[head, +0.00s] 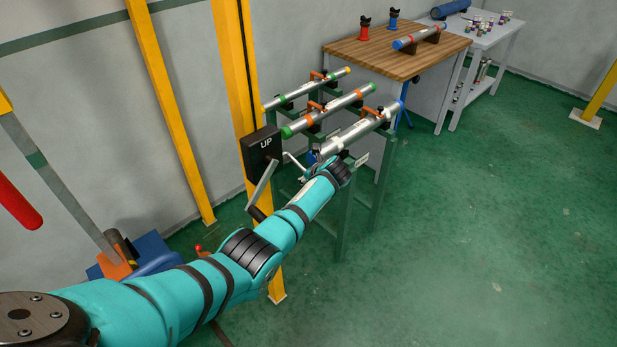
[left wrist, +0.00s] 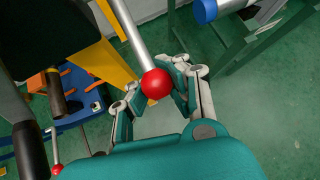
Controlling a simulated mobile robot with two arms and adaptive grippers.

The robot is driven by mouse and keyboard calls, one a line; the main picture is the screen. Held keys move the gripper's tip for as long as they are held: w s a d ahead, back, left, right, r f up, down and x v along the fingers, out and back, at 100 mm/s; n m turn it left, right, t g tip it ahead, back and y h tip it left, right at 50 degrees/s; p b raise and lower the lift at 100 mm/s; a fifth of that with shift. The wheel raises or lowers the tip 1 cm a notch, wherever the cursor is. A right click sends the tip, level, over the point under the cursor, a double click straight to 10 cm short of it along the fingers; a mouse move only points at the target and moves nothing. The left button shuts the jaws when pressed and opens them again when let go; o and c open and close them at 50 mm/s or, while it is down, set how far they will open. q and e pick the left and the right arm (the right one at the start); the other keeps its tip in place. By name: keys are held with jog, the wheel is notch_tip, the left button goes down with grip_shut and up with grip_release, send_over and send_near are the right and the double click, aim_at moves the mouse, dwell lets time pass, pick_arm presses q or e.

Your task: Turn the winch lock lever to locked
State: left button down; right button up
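The winch shows in the head view as a black box marked "UP" (head: 263,148) on a yellow post. A thin silver lever (head: 293,161) reaches from it toward my left gripper (head: 313,172). In the left wrist view the lever is a silver rod (left wrist: 131,35) ending in a red ball knob (left wrist: 155,84). The knob lies between the two fingers of my left gripper (left wrist: 158,95), overlapping the right one in the picture. I cannot tell whether both fingers press on it. A grey crank with a dark grip (head: 255,213) hangs below the box. My right gripper is out of view.
A green rack (head: 345,215) holding several pipes (head: 345,98) stands close behind my left gripper. A wooden workbench (head: 440,52) and a white table (head: 508,29) are farther back. Yellow posts (head: 170,108) stand along the wall. The green floor at right is clear.

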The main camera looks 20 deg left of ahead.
pick_arm(q)
jog(key=c, duration=1.8)
grip_release()
jog(key=shift+w+r, duration=0.25)
jog(key=shift+r, duration=0.4)
jog(key=shift+c, duration=0.2)
jog(key=o, duration=0.5)
jog(key=shift+s+r, duration=0.35)
jog(key=shift+s, duration=0.1)
jog(key=shift+c, duration=0.2)
jog(key=shift+o, duration=1.2)
jog(key=shift+s+d, duration=0.1)
jog(key=shift+o, duration=0.4)
jog(key=shift+f, duration=0.25)
jog(key=shift+w+f, duration=0.15)
jog(key=shift+w, duration=0.05)
jog(key=v, duration=1.2)
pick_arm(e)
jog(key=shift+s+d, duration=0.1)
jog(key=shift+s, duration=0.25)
pick_arm(q)
jog(key=shift+s, duration=0.1)
